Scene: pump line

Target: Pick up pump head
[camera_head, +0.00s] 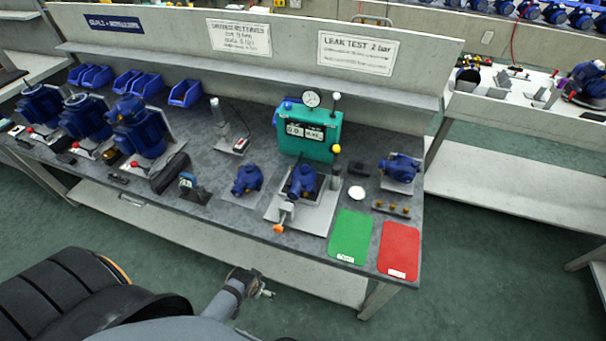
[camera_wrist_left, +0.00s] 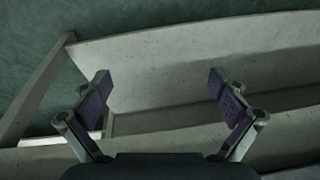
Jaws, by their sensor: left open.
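Three blue pump heads are on the grey bench in the head view. One pump head (camera_head: 247,179) sits on a grey plate at the middle. Another pump head (camera_head: 301,181) sits in a metal fixture (camera_head: 322,217) in front of the teal leak tester (camera_head: 309,132). A third pump head (camera_head: 400,167) sits on a light plate at the right. My left gripper (camera_head: 264,292) is in front of the bench, apart from all of them. In the left wrist view its fingers (camera_wrist_left: 160,84) are spread and empty, with bench framework beyond. My right gripper is not in view.
A green mat (camera_head: 350,236) and a red mat (camera_head: 399,250) lie at the bench's front right. Larger blue pumps (camera_head: 137,128) and blue bins (camera_head: 185,93) fill the left. A lower shelf (camera_head: 220,242) runs under the bench. Open green floor lies in front.

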